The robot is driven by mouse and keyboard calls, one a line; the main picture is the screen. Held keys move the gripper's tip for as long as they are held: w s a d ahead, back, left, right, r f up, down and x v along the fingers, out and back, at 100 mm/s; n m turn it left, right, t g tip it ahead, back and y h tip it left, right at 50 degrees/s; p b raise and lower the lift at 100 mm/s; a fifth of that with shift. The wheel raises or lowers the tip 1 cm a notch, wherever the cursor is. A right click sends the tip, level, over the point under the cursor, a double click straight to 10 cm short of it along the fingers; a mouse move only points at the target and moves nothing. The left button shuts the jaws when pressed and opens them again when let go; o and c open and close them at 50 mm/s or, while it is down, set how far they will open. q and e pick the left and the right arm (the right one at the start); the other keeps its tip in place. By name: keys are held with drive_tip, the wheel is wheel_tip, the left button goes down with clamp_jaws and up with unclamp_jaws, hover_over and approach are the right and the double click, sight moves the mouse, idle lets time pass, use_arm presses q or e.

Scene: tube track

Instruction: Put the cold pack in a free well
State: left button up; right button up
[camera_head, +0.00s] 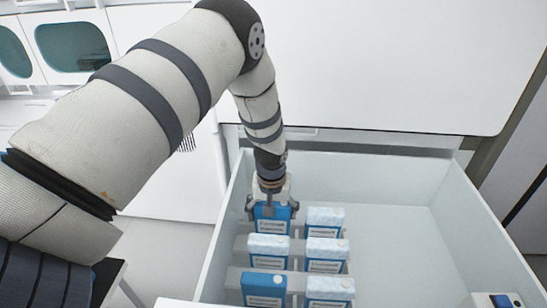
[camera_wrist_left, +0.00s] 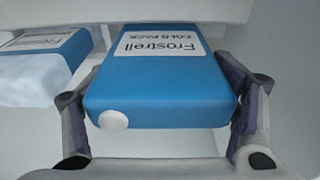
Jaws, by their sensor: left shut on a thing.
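My left gripper (camera_head: 271,208) is shut on a blue cold pack (camera_head: 271,224) at the far left of the rack inside the white bin. In the left wrist view the cold pack (camera_wrist_left: 165,80) shows a white "Frostrell COLD PACK" label and a white round dot, with one finger of the gripper (camera_wrist_left: 162,118) on each side. The pack stands in line with the left column of packs. I cannot tell how deep it sits, as its lower part is hidden. My right gripper is not in view.
Frosted packs stand beside it (camera_head: 325,217), in the middle row (camera_head: 268,244) (camera_head: 326,248) and at front right (camera_head: 329,287). A plain blue pack (camera_head: 264,286) is at front left. A blue-and-white object (camera_head: 497,300) is at lower right.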

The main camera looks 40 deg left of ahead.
use_arm(q)
drive_tip(key=shift+f, duration=0.35)
drive_tip(key=shift+f, duration=0.4)
drive_tip(key=o, duration=1.3)
drive_tip(key=r, duration=0.4)
drive_tip(key=s+r, duration=0.1)
drive_tip(key=r, duration=0.3)
drive_tip(key=d+r, duration=0.1)
drive_tip(key=r, duration=0.3)
drive_tip(key=shift+s+d, duration=0.1)
drive_tip(key=shift+s, duration=0.1)
